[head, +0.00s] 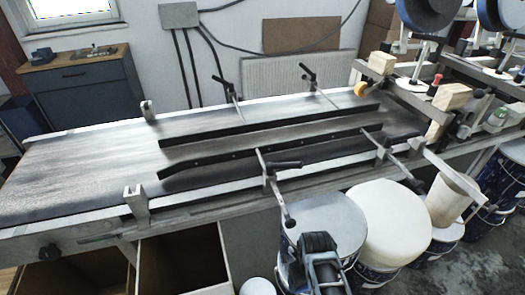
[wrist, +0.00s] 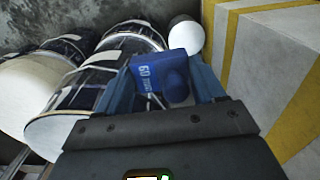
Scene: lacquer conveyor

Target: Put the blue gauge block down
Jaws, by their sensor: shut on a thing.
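The blue gauge block (wrist: 147,70) shows in the wrist view, with white "60" lettering on its face and a rounded blue knob on its near side. My gripper (wrist: 164,75) is shut on it, with one finger on each side. The block is held out in front of the gripper, and drums and a pale floor block show beyond it. In the head view, part of my dark arm shows at the bottom, in front of the drums. I cannot make out the block or the fingertips there.
A long conveyor (head: 75,172) with dark guide rails and clamp handles crosses the head view. Lidded drums (head: 388,222) stand before it at the right. The wrist view shows drums on the left and a yellow-striped block (wrist: 262,55) on the right. A cabinet (head: 88,92) stands behind.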

